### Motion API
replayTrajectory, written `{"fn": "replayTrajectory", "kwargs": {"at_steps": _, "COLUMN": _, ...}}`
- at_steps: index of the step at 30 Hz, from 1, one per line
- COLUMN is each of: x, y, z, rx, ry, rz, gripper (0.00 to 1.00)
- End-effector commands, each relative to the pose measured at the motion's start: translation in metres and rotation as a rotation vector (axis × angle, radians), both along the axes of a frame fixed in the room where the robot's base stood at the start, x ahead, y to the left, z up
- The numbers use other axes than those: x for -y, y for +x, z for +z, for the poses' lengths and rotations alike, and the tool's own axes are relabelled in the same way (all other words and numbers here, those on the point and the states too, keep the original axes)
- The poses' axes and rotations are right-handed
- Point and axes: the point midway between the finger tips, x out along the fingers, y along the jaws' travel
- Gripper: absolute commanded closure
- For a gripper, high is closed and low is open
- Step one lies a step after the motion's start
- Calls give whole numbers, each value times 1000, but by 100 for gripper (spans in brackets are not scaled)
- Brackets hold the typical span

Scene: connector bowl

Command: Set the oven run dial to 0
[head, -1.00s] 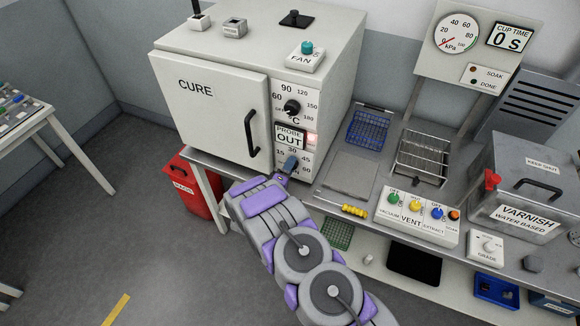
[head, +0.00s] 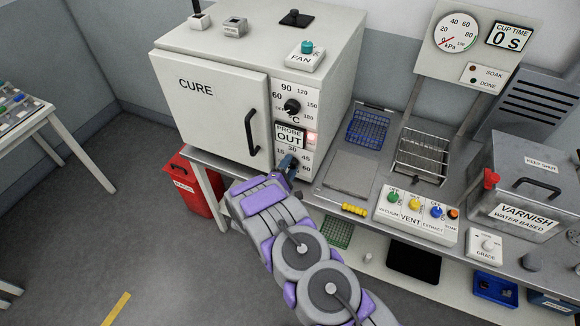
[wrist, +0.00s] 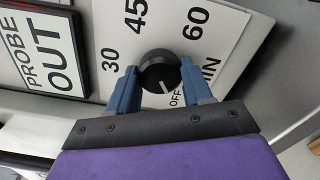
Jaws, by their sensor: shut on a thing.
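The oven (head: 205,110), marked CURE, has a run dial low on its front panel. In the wrist view the run dial (wrist: 158,72) is a round black knob with a white pointer line. The line points down and slightly right, toward the OFF mark (wrist: 177,99). The marks 30, 45 and 60 lie around the knob. My gripper (wrist: 160,82) has its two blue fingers on either side of the knob and is shut on it. In the head view my gripper (head: 288,165) covers most of the dial.
A temperature dial (head: 292,107) and a PROBE OUT display (head: 290,137) sit above the run dial. The oven door handle (head: 252,133) stands out to the left. A vent switch box (head: 416,217) and a yellow-handled tool (head: 354,210) are to the right.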

Motion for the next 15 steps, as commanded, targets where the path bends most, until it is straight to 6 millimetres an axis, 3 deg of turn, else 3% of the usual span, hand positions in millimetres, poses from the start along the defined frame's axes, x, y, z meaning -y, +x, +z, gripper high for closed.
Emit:
{"fn": "replayTrajectory", "kwargs": {"at_steps": 10, "x": -3, "y": -1, "z": -3, "rx": -9, "ry": -3, "rz": 9, "gripper": 81}}
{"fn": "replayTrajectory", "kwargs": {"at_steps": 11, "x": -3, "y": -1, "z": -3, "rx": -9, "ry": -3, "rz": 9, "gripper": 49}}
{"fn": "replayTrajectory", "kwargs": {"at_steps": 15, "x": -2, "y": -1, "z": -3, "rx": -7, "ry": -3, "rz": 6, "gripper": 36}}
